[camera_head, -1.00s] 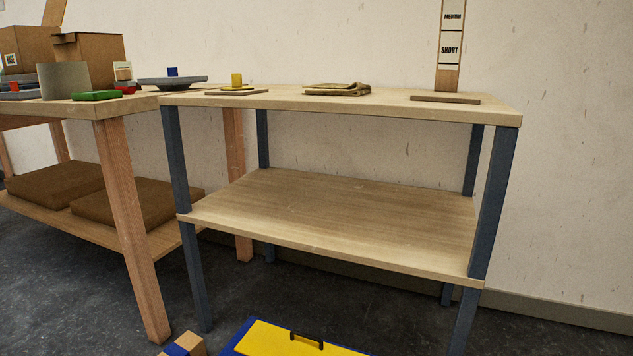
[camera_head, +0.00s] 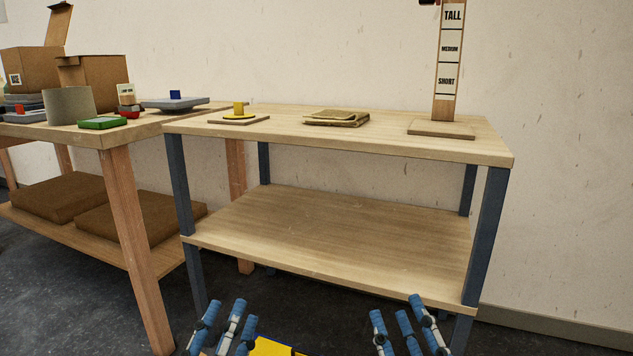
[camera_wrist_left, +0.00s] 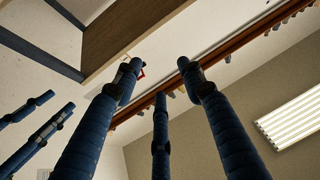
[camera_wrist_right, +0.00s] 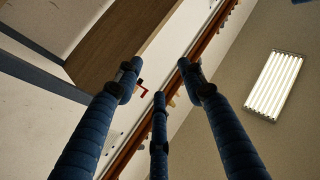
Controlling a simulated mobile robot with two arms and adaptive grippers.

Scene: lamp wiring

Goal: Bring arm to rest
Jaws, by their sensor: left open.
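My left gripper (camera_head: 222,325) shows at the bottom of the head view, fingers up, in front of the lower shelf. Its blue fingers are spread and empty, and they also fill the left wrist view (camera_wrist_left: 160,85). My right gripper (camera_head: 405,320) is at the bottom right of the head view, with its fingers apart and nothing between them. In the right wrist view (camera_wrist_right: 160,80) its fingers are spread too. Both grippers are apart from the wooden two-level table (camera_head: 330,232).
A second table (camera_head: 118,140) at left carries cardboard boxes (camera_head: 95,80). The lower shelf is bare. A yellow and blue item (camera_head: 272,347) lies on the floor.

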